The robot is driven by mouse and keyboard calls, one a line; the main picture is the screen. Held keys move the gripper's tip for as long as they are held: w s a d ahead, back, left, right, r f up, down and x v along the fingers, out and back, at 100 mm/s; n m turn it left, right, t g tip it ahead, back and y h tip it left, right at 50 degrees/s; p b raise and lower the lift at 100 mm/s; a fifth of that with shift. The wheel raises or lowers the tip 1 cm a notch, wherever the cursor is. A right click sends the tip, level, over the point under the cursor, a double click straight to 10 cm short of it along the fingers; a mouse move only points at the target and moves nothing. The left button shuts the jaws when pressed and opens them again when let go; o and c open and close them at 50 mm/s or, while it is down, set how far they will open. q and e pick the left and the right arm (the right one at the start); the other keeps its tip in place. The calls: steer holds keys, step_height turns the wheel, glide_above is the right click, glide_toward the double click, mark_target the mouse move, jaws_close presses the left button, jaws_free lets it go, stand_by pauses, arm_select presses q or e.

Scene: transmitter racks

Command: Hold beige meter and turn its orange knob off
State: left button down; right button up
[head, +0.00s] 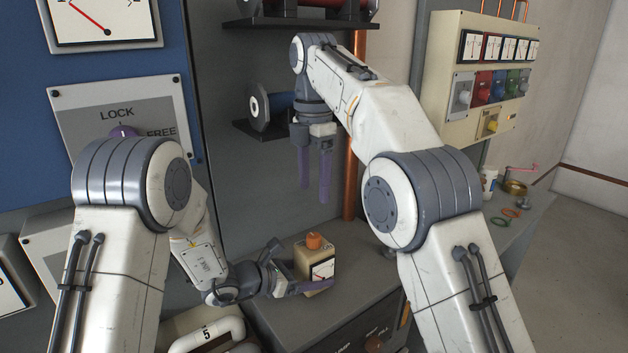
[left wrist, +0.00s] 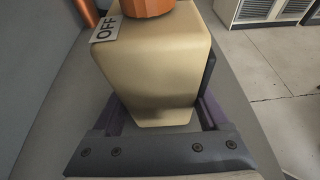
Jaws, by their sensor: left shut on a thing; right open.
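The beige meter (head: 304,267) stands upright on a grey cabinet top, its dial facing front in the head view. Its orange knob (head: 314,241) sits on top. My left gripper (head: 300,283) is shut on the meter's lower body. In the left wrist view the beige meter (left wrist: 155,65) fills the space between the purple fingers, and part of the orange knob (left wrist: 146,7) shows at the top edge beside an "OFF" label (left wrist: 106,29). The knob's pointing direction is unclear. My right gripper (head: 315,176) is open and empty, pointing down above and behind the meter.
A grey cabinet top (head: 262,312) bears the meter. A copper pipe (head: 354,170) runs upright behind my right arm. A blue panel with a LOCK/FREE knob (head: 124,132) stands at left. Small items, including a white cup (head: 488,181), lie on the bench at right.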

stand_by(0.4)
arm_select(q)
jaws_free()
steer(key=shift+a, duration=0.1)
